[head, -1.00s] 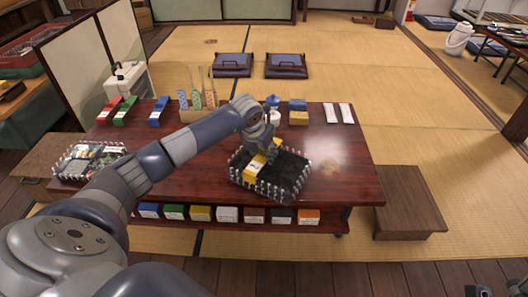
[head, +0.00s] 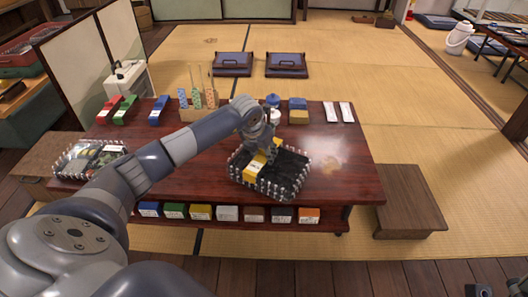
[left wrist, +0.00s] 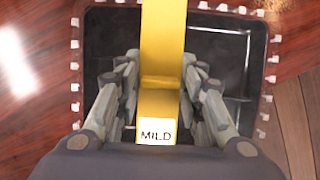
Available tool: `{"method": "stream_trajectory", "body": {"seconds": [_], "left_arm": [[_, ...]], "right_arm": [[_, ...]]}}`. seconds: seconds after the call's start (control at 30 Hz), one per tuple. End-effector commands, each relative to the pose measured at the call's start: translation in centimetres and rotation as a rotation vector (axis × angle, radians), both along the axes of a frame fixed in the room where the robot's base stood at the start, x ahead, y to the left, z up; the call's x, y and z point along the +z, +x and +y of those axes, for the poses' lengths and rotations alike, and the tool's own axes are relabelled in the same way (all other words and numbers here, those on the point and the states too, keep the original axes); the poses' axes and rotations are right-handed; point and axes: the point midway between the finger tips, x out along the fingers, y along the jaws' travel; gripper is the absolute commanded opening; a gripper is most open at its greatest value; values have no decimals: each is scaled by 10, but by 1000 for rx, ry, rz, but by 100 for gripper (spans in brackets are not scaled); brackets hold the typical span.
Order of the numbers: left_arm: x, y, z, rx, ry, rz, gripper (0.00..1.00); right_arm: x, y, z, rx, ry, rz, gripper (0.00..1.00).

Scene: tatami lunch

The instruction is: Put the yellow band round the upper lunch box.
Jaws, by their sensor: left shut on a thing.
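A dark lunch box (head: 289,172) with a rim of pale studs sits at the front middle of the low red table (head: 345,170). The yellow band (head: 254,170), with a white label, lies across its left part. My left gripper (head: 268,153) is above the box at the band. In the left wrist view, the gripper's fingers (left wrist: 160,95) stand on either side of the yellow band (left wrist: 161,40), whose label reads MILD; the dark box (left wrist: 225,55) lies below. I cannot tell whether the band passes under the box. Dark parts at the bottom right may be my right gripper.
An open lunch box with food (head: 92,160) stands at the table's left end. Several coloured boxes (head: 172,211) line the front shelf. A blue and yellow stack (head: 298,111) and two white packets (head: 339,111) stand at the back. The table's right end is clear.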

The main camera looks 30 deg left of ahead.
Motion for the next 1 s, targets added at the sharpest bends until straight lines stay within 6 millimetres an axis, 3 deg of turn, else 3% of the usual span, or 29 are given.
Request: {"method": "stream_trajectory", "body": {"seconds": [0.97,1.0], "left_arm": [[-15,-4,0,0,1,16,26],[-15,-4,0,0,1,17,40]], "right_arm": [[-4,0,0,0,0,0,52],[-4,0,0,0,0,0,52]]}}
